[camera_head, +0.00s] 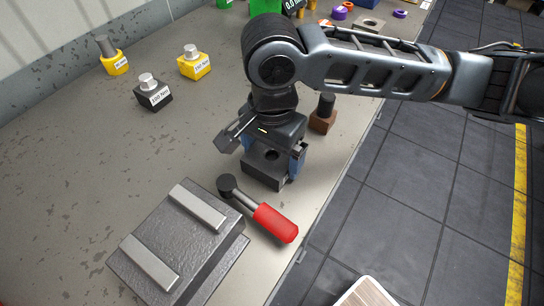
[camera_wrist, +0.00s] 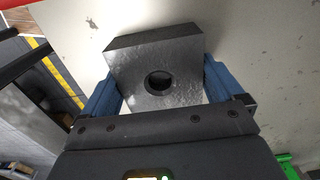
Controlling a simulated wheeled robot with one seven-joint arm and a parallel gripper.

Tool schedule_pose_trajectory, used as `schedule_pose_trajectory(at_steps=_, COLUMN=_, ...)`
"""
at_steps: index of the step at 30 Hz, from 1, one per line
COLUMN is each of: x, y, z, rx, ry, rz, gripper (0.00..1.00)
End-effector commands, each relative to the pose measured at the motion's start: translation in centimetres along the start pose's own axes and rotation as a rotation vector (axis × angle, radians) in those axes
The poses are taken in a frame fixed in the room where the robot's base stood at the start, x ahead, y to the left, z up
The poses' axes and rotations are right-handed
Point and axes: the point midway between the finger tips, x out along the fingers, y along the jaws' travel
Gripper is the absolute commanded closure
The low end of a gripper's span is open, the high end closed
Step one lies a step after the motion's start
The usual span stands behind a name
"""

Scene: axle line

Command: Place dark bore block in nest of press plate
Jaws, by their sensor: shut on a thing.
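My gripper (camera_head: 272,152) is shut on the dark bore block (camera_head: 264,172), with its blue fingers on two opposite sides. The block is a dark square piece with a round hole in its top face; in the wrist view (camera_wrist: 130,65) the hole faces the camera. My gripper (camera_wrist: 162,85) has a finger on each side of it there. The block is over the bench; the head view does not clearly show whether it touches the surface. A dark plate with two light parallel bars (camera_head: 150,258), likely the press plate, lies at the lower left, apart from the block.
A red-handled mallet-like tool (camera_head: 272,222) lies between block and plate. A brown block with a dark peg (camera_head: 322,116) stands behind my gripper. Labelled weights, black (camera_head: 153,94) and yellow (camera_head: 194,66), stand at the upper left. The bench edge runs along the right.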

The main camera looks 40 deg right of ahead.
Motion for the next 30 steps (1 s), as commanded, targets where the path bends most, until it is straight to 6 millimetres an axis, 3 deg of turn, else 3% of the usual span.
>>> schedule_pose_trajectory(at_steps=2, x=0.0, y=0.0, z=0.0, rx=-0.001, ry=0.000, rz=0.001, gripper=0.56)
schedule_pose_trajectory(at_steps=12, x=-0.1, y=0.0, z=0.0, rx=-0.001, ry=0.000, rz=-0.001, gripper=0.88)
schedule_pose_trajectory(at_steps=22, x=-0.6, y=0.0, z=0.0, rx=-0.001, ry=0.000, rz=-0.001, gripper=0.89)
schedule_pose_trajectory(at_steps=30, x=-3.3, y=-0.1, z=0.1, rx=-0.001, ry=0.000, rz=-0.004, gripper=0.89)
